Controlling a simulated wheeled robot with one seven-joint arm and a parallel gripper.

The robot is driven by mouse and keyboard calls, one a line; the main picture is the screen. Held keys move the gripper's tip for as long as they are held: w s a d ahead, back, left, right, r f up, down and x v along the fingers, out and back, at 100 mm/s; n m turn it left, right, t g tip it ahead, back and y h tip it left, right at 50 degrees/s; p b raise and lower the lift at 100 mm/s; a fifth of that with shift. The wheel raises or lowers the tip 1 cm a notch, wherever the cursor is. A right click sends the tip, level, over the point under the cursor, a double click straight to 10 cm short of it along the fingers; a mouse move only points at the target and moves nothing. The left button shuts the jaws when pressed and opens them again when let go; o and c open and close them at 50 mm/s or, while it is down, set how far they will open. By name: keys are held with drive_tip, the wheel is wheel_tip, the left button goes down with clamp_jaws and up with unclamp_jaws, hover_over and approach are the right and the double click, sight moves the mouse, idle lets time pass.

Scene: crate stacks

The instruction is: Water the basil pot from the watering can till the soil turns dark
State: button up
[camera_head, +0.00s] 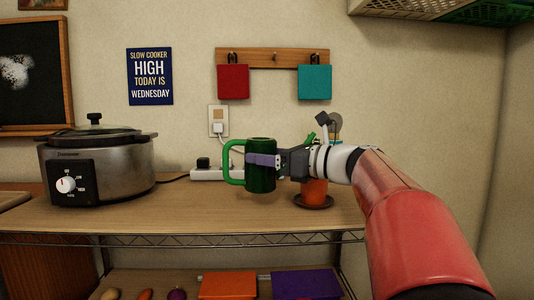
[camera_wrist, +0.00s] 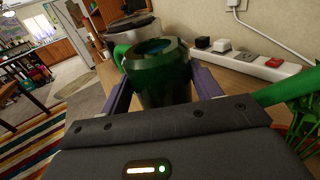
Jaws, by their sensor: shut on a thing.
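The green watering can (camera_head: 261,180) is upright in the head view, its handle (camera_head: 232,162) to the left. My gripper (camera_head: 263,160) is shut around its body with purple fingers on both sides. The can also shows in the wrist view (camera_wrist: 163,88), with something bluish inside its open top. A green spout (camera_wrist: 285,91) reaches right there, over the basil leaves (camera_wrist: 303,122). The orange basil pot (camera_head: 315,188) stands on a dark saucer (camera_head: 314,201), right of the can and partly behind my gripper and wrist. Its soil is hidden. I cannot tell if the can touches the counter.
A slow cooker (camera_head: 98,168) stands at the left of the wooden counter (camera_head: 180,212). A white power strip (camera_head: 206,174) lies behind the can, against the wall. The counter between cooker and can is clear. Red (camera_head: 233,82) and teal (camera_head: 314,82) squares hang above.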

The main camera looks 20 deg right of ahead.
sight(274, 172)
drive_tip(key=shift+s+a+f+m+t+y+b, duration=0.1)
drive_tip(key=shift+f+m+t+b, duration=0.1)
drive_tip(key=shift+f+b, duration=0.3)
drive_tip(key=shift+a+f+m+t+y+b, duration=0.1)
drive_tip(key=shift+f+m+b, duration=0.15)
drive_tip(key=shift+b, duration=0.5)
drive_tip(key=shift+s+a+f+m+t+y+b, duration=0.1)
drive_tip(key=shift+f+m+b, duration=0.05)
drive_tip(key=shift+f+b, duration=0.4)
drive_tip(key=shift+a+m+t+b, duration=0.1)
drive_tip(key=shift+m+t+b, duration=0.2)
drive_tip(key=shift+m+t, duration=0.3)
drive_tip(key=shift+r+m+t+y+p, duration=0.4)
drive_tip(key=shift+r+m+t+p, duration=0.5)
drive_tip(key=shift+r+m+p, duration=0.9)
drive_tip(key=f+n+g, duration=0.1)
drive_tip(key=f+n, duration=0.1)
drive_tip(key=f+n+g+h, duration=0.1)
drive_tip(key=f+n, duration=0.1)
drive_tip(key=f, duration=0.1)
drive_tip(key=f+n+g, duration=0.2)
drive_tip(key=shift+d+f+h, duration=0.2)
drive_tip(key=shift+d+h, duration=0.1)
drive_tip(key=shift+d, duration=0.05)
wheel_tip(274, 172, up, 3)
drive_tip(key=p, duration=0.3)
drive_tip(key=shift+w+r, duration=0.1)
drive_tip(key=shift+w, duration=0.05)
drive_tip(key=shift+c, duration=0.6)
drive_tip(key=shift+s, duration=0.2)
